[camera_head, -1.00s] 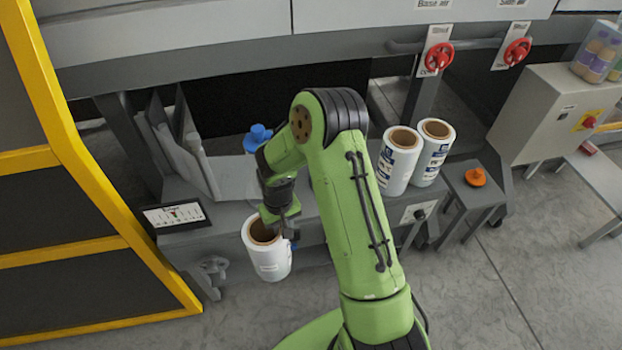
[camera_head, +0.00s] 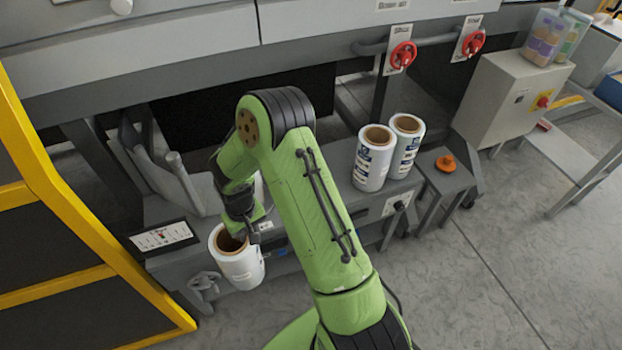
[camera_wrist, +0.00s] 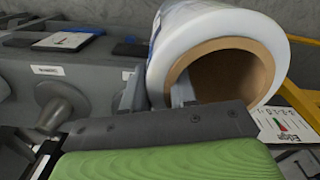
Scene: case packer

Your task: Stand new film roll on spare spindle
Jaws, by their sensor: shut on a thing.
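A white film roll (camera_head: 240,268) with a brown core hangs from my gripper (camera_head: 250,230), in front of the grey bench's left part. Its open core end faces up in the head view. In the wrist view the roll (camera_wrist: 215,25) fills the top middle. My gripper (camera_wrist: 155,95) is shut on its rim, one finger at the core opening and one outside. Two more white rolls (camera_head: 373,160) (camera_head: 406,148) stand upright on the bench's right part. I cannot make out the spare spindle; my arm hides part of the bench.
A small display panel (camera_head: 163,236) lies at the bench's left end, close to the held roll. A yellow-framed guard (camera_head: 95,262) stands at left. A grey stand with an orange knob (camera_head: 446,164) is at right. Open floor (camera_head: 490,240) lies at front right.

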